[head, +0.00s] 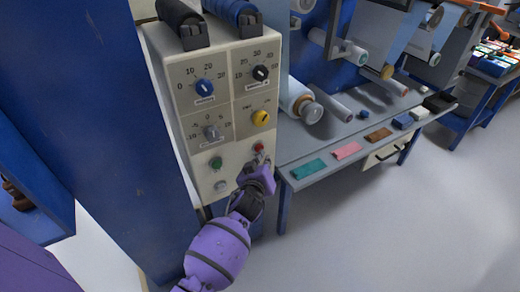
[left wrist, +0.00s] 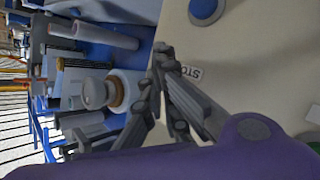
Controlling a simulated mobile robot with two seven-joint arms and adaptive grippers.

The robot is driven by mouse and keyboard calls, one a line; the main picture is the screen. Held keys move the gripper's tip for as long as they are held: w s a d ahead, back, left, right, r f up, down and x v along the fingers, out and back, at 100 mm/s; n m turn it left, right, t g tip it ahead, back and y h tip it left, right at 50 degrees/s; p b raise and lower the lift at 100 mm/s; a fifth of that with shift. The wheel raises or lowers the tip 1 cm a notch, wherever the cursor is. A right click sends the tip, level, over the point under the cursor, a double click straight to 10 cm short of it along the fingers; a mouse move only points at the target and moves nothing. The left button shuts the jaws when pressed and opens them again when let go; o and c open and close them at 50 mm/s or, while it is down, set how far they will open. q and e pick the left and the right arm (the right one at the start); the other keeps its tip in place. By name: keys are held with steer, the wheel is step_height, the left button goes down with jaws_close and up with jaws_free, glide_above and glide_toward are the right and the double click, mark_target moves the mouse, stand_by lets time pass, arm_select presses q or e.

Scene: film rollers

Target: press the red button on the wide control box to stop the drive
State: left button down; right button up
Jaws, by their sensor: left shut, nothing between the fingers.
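The beige control box (head: 222,88) stands upright at the left of the head view. Its red button (head: 258,148) shows low on the right side of the panel. My left gripper (head: 262,163) is shut and empty, close to the panel just below the red button. I cannot tell whether it touches. In the left wrist view the shut fingertips (left wrist: 163,48) are over the beige panel (left wrist: 260,60), beside an upside-down STOP label (left wrist: 188,72). The red button does not show there and may be behind the fingers. My right gripper is not in view.
The box also carries a green button (head: 215,163), blue knob (head: 204,87), black knob (head: 260,72) and yellow knob (head: 260,118). A blue column (head: 100,110) stands left of it. A grey shelf (head: 300,145) with rollers and coloured blocks extends right. The floor in front is clear.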

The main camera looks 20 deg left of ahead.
arm_select(q)
steer(key=shift+w+a, duration=0.1)
steer(key=shift+a, duration=0.05)
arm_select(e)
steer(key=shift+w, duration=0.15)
arm_select(q)
steer(key=shift+w+a, duration=0.15)
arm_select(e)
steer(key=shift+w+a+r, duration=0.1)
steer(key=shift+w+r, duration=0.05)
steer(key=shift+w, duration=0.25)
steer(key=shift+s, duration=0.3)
arm_select(q)
steer(key=shift+s+d, duration=0.6)
steer(key=shift+d, duration=0.1)
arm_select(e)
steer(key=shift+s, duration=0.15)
